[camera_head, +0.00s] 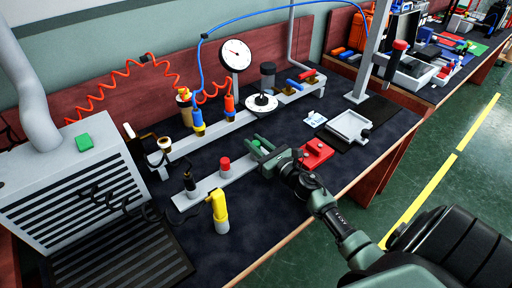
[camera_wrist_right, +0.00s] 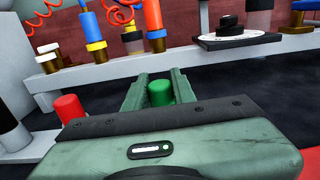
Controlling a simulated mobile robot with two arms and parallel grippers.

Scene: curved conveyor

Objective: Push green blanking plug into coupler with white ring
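The green blanking plug (camera_head: 256,145) is between the two fingers of my right gripper (camera_head: 259,147), at the far end of a low grey bar. In the right wrist view the plug (camera_wrist_right: 160,92) fills most of the finger gap (camera_wrist_right: 159,88); I cannot tell whether both fingers press on it. A fitting with a pale ring on top and brass below (camera_head: 165,144) stands on the left part of the back rail, apart from my gripper. My left gripper is not in view.
A red plug (camera_head: 224,164) and a yellow-topped tool (camera_head: 219,208) stand left of my gripper. A red block (camera_head: 316,154) lies close on its right. A dial gauge (camera_head: 235,54) rises behind the rail.

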